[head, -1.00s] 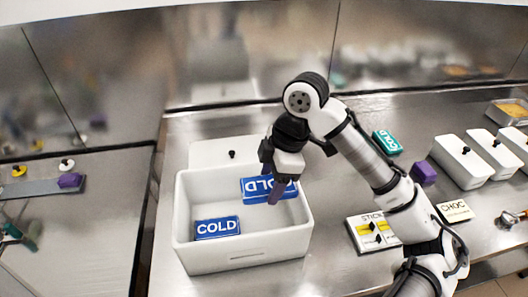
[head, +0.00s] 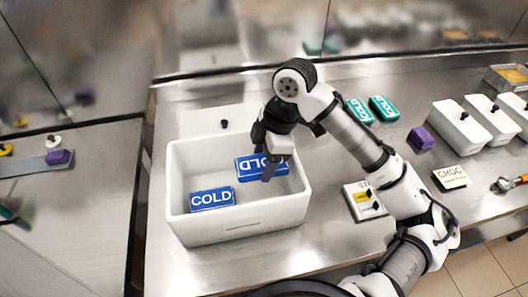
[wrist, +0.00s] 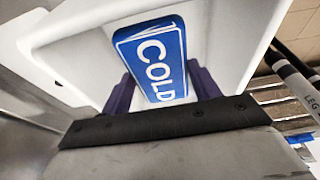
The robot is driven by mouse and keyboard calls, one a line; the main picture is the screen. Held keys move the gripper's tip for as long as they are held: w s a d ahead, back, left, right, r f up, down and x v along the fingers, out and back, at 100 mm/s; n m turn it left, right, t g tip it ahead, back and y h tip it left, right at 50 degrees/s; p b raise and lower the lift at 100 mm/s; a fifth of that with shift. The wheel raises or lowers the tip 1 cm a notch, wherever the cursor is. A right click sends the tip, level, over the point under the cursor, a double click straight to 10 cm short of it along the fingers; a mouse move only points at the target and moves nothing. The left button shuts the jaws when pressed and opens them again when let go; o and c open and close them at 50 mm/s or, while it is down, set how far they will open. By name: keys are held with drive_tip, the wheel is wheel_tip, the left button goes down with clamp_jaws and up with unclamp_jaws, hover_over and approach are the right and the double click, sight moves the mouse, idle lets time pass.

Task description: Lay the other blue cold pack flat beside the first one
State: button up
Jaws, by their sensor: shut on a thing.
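The first blue cold pack (head: 212,199) lies flat on the floor of the white bin (head: 240,232), at the front left. The other blue cold pack (head: 245,172) is inside the bin's walls toward the back right, its lettering upside down in the head view. My gripper (head: 268,170) points down into the bin and is shut on this second pack. In the wrist view the held pack (wrist: 152,58) sits between the two purple fingers of my gripper (wrist: 163,88). I cannot tell whether its underside touches the bin floor.
A white lid (head: 205,122) with a black knob lies behind the bin. To the right are teal cold packs (head: 384,108), a purple block (head: 421,139), white lidded tubs (head: 457,128) and label cards (head: 451,177). Inside the bin, floor is clear right of the first pack.

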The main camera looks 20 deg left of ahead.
drive_tip(key=shift+f+b, duration=4.15)
drive_tip(key=shift+f, duration=1.1)
drive_tip(key=o, duration=1.2)
drive_tip(key=shift+o, duration=0.3)
drive_tip(key=shift+o, duration=1)
wheel_tip(320, 180, up, 12)
drive_tip(key=p, duration=1)
drive_tip(key=shift+f, duration=0.15)
drive_tip(key=shift+r, duration=2.7)
